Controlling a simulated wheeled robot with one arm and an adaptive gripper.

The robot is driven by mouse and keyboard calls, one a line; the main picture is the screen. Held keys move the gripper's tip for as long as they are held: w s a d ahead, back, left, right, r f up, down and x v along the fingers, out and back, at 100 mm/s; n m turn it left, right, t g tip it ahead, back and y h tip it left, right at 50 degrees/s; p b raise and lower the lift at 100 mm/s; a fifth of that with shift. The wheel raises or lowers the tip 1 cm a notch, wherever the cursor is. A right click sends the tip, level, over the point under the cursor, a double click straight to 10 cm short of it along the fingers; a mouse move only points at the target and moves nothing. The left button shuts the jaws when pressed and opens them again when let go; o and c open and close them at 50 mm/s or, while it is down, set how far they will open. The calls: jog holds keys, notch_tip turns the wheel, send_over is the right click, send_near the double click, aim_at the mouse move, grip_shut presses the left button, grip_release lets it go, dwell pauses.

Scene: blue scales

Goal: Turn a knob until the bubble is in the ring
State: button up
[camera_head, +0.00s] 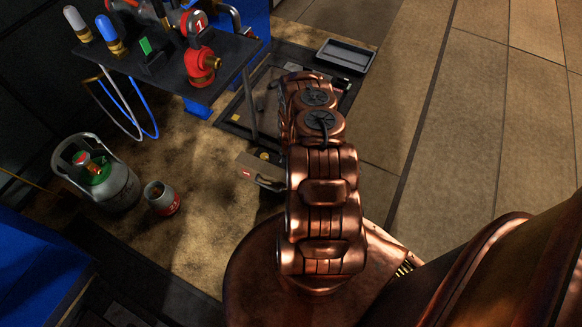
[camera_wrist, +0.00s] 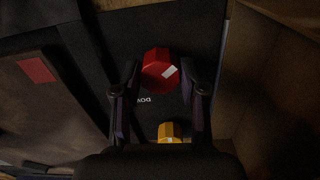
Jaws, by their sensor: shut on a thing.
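In the wrist view a red faceted knob (camera_wrist: 158,66) with a white mark sits between the two dark fingers of my gripper (camera_wrist: 161,72). The gripper is shut on this knob. A yellow knob (camera_wrist: 169,132) is closer to the gripper's palm, on the same dark panel (camera_wrist: 150,25), with part of a white printed word between the knobs. In the head view my copper arm hides the gripper and the red knob; a small yellow knob (camera_head: 264,155) shows left of the arm. I cannot make out a bubble or ring in either view.
A dark bench (camera_head: 215,85) with red fittings stands at upper left, blue and white hoses hanging below. A gas cylinder (camera_head: 105,180) and a small can (camera_head: 161,198) stand on the floor at left. A grey tray (camera_head: 345,56) lies beyond my arm. Floor at right is clear.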

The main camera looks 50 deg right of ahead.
jog(key=o, duration=1.1)
jog(key=shift+o, duration=0.2)
notch_tip(320, 180, up, 12)
dwell(0.8)
